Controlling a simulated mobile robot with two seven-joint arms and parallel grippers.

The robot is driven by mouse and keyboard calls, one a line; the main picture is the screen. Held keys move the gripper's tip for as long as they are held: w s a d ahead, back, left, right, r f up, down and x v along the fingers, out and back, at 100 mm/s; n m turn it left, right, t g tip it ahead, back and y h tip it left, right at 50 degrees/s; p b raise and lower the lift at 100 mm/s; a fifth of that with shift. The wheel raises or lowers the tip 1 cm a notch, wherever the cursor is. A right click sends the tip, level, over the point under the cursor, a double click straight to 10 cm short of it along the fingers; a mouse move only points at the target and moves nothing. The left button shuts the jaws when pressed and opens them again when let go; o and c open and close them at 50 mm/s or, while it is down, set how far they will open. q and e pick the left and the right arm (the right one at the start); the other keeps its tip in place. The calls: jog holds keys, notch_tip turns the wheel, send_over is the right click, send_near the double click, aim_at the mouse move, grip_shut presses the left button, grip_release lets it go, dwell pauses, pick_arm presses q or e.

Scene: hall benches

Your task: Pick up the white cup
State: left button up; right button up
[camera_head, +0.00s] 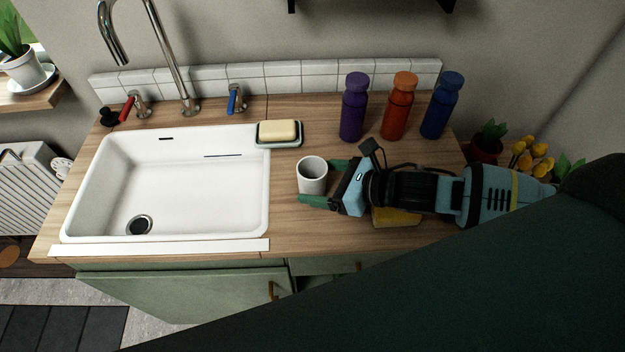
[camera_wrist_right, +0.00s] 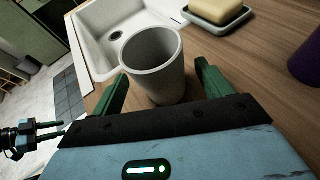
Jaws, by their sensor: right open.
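The white cup (camera_head: 312,178) stands upright on the wooden counter, just right of the sink. My right gripper (camera_head: 328,183) is open and reaches in from the right, with its green fingertips at either side of the cup. In the right wrist view the cup (camera_wrist_right: 155,68) is between the two fingers (camera_wrist_right: 160,90), with no clear contact. Its inside looks empty. My left gripper (camera_wrist_right: 48,132) shows small at the left edge of the right wrist view, its fingers apart and nothing between them. It is out of the head view.
The white sink (camera_head: 180,180) is left of the cup. A soap dish (camera_head: 278,142) with yellow soap sits behind it. Purple (camera_head: 353,110), orange (camera_head: 398,108) and blue bottles (camera_head: 440,108) stand at the back. A yellow object (camera_head: 397,218) lies partly hidden under my right gripper.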

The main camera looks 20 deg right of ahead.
aim_at(314, 171)
jog(key=shift+x, duration=0.9)
jog(key=c, duration=1.1)
jog(key=shift+r, duration=0.2)
jog(key=shift+r, duration=1.4)
jog(key=shift+s+a+r, duration=0.2)
jog(key=s+a, duration=0.2)
jog(key=a, duration=0.1)
jog(key=s+a, duration=0.2)
jog(key=a, duration=0.1)
jog(key=s+a+r, duration=0.1)
jog(key=s+a, duration=0.1)
jog(key=a, duration=0.1)
jog(key=shift+s+a, duration=0.2)
jog(key=shift+s, duration=0.2)
jog(key=shift+s+a+r, duration=0.1)
jog(key=shift+s+a, duration=0.4)
jog(key=shift+a, duration=0.2)
jog(key=shift+s+a+r, duration=0.1)
jog(key=shift+s+a, duration=0.45)
jog(key=shift+a, duration=0.2)
